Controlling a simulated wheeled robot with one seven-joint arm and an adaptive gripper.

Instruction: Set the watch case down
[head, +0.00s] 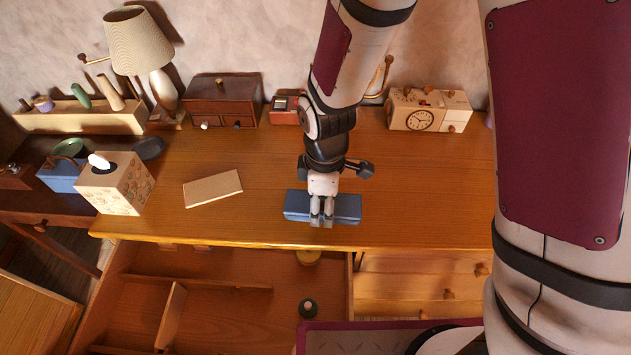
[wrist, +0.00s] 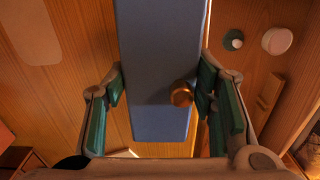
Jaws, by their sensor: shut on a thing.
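The watch case is a long blue box (head: 345,208) with a brass-coloured round knob. My gripper (head: 322,217) is shut on it across its middle, pointing down at the front part of the wooden desk. In the wrist view the watch case (wrist: 158,60) runs lengthwise between the green-padded fingers of my gripper (wrist: 161,88), one on each side. The case looks level. I cannot tell whether its underside touches the desk top or hangs just above it.
The desk top (head: 260,220) is clear around the case, apart from a tan flat board (head: 212,188) to the left. A tissue box (head: 117,183), wooden chest (head: 222,101) and clock box (head: 428,110) stand farther off. An open drawer (head: 230,310) lies below the front edge.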

